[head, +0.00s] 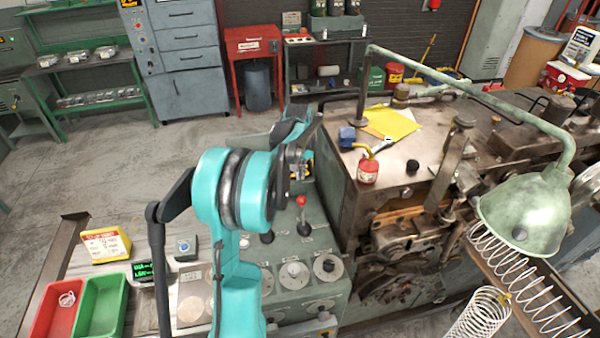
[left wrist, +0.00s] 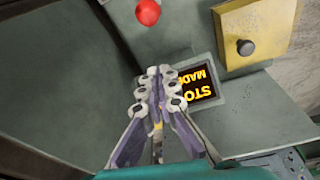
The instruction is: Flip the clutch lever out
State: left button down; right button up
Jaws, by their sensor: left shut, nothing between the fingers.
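A lever with a red ball knob (head: 301,201) stands upright on the green control panel, its black base below it; I take it for the clutch lever, though no label shows. A shorter black-knobbed lever (head: 267,237) stands to its left. In the left wrist view the red ball knob (left wrist: 147,12) is at the top edge, its shaft hidden. My left gripper (left wrist: 158,78) is shut and empty, apart from the knob. In the head view my left arm largely hides its fingers. My right gripper is in neither view.
The coiler machine (head: 385,190) stands right of the panel. A green lamp (head: 525,208) and wire springs (head: 480,315) are at right.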

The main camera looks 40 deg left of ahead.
aim_at(300, 182)
pick_arm(q)
jog(key=f, duration=0.4)
jog(key=w+f, duration=0.1)
jog(key=f, duration=0.1)
jog(key=shift+a, duration=0.3)
jog(key=s+d, duration=0.2)
jog(key=s, duration=0.1)
jog(key=shift+d+r, duration=0.15)
jog(key=shift+d, duration=0.1)
jog(key=shift+d+r, duration=0.1)
jog(key=shift+s, duration=0.1)
